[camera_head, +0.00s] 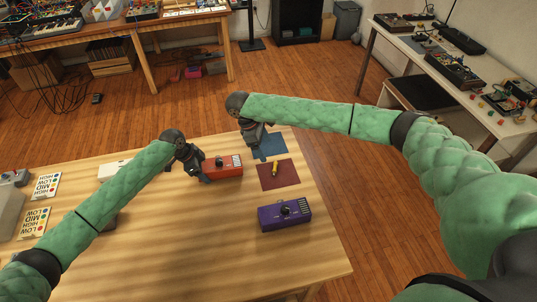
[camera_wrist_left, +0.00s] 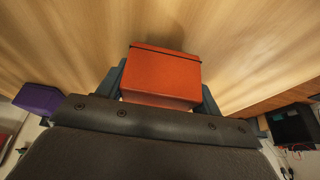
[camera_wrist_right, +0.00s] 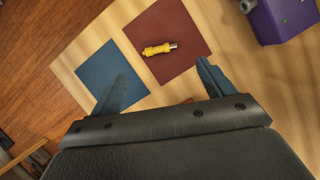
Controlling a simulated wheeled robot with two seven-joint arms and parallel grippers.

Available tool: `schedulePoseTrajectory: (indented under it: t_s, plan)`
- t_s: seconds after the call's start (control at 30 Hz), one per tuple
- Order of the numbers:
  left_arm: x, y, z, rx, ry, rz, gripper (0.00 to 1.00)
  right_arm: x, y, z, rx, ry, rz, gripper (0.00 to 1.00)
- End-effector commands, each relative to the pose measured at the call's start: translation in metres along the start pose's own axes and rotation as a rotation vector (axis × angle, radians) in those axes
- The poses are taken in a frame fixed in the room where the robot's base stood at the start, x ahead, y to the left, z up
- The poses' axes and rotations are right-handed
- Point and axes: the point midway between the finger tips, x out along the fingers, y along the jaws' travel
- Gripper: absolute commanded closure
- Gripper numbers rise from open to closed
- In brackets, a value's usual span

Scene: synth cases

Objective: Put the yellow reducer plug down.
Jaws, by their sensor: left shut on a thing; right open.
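The yellow reducer plug (camera_head: 276,168) lies on the dark red mat (camera_head: 284,181) in the head view. In the right wrist view the plug (camera_wrist_right: 158,49) lies on its side on that mat, its metal tip toward the right. My right gripper (camera_wrist_right: 160,85) is open and empty above the table, apart from the plug, near the blue mat (camera_wrist_right: 101,73). My left gripper (camera_head: 203,174) is shut on the orange-red box (camera_head: 223,167), which also fills the middle of the left wrist view (camera_wrist_left: 163,75).
A purple box (camera_head: 285,214) with a knob stands in front of the red mat. Cards (camera_head: 46,186) lie at the table's left. The front middle of the table is clear. A white bench (camera_head: 440,65) stands beyond a floor gap at the right.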

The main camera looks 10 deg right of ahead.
Motion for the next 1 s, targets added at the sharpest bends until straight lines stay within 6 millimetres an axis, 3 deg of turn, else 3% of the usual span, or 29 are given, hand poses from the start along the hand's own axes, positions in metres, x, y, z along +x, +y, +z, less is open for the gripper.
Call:
schedulePoseTrajectory:
  t_s: [0.2, 0.63, 0.87, 1.0]
  plan:
    - [0.000, 0.000, 0.000, 0.000, 0.000, 0.000, 0.62, -0.018, 0.000, 0.000, 0.001, 0.000, 0.000, 0.19]
    - [0.000, 0.000, 0.000, 0.000, 0.000, 0.000, 0.62, -0.021, 0.000, 0.000, 0.000, 0.000, 0.000, 0.19]
    - [0.000, 0.000, 0.000, 0.000, 0.000, 0.000, 0.62, -0.006, -0.004, 0.004, 0.003, -0.008, -0.017, 0.63]
    - [0.000, 0.000, 0.000, 0.000, 0.000, 0.000, 0.62, 0.011, 0.009, 0.021, 0.048, -0.010, -0.062, 0.63]
